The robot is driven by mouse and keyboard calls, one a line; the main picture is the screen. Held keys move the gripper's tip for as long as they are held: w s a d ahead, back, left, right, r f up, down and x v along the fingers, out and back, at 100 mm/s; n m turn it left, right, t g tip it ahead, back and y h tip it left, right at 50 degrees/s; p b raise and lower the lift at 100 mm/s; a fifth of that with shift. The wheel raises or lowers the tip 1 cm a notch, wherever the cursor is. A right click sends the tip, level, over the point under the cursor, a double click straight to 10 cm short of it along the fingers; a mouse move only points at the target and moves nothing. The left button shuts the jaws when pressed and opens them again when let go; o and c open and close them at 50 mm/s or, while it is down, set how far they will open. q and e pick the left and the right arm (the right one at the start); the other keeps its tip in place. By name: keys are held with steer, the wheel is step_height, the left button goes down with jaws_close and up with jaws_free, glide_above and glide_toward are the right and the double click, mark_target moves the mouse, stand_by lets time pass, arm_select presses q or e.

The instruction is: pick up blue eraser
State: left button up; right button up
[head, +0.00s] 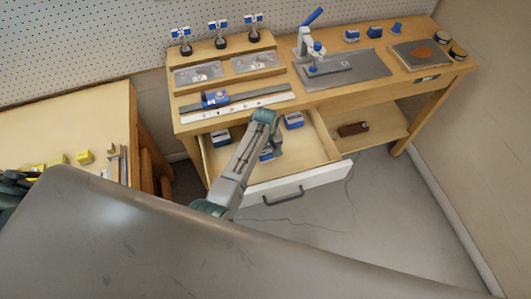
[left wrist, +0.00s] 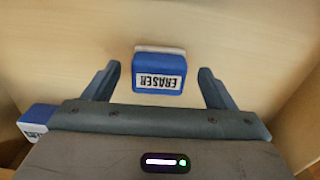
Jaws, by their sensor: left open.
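A blue eraser (left wrist: 158,72) with a white edge and a label reading ERASER lies on the drawer floor. In the left wrist view it sits between the two open fingers of my left gripper (left wrist: 159,74), with a gap on each side. In the head view this eraser (head: 266,155) shows partly behind my left gripper (head: 273,150), inside the open drawer (head: 320,178). Other blue and white erasers lie in the drawer, one at the left (head: 221,138) and one at the back right (head: 293,120). My right gripper is not in view.
The drawer walls surround my left gripper. A blue and white block (left wrist: 36,120) shows at the wrist view's left edge. Above the drawer, the bench top (head: 400,80) carries a metal rail (head: 238,105), a small press (head: 310,50) and trays. A side table (head: 95,110) stands left.

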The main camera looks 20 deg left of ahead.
mark_target(266, 152)
arm_select(q)
steer(key=shift+f, duration=0.3)
steer(key=shift+w+f, duration=0.1)
steer(key=shift+f, duration=0.1)
steer(key=c, duration=1.1)
steer(key=shift+r, duration=0.2)
step_height(266, 152, up, 9)
steer(key=shift+f+b, duration=0.2)
steer(key=shift+b, duration=0.8)
steer(key=shift+r, duration=0.6)
steer(key=shift+o, duration=0.6)
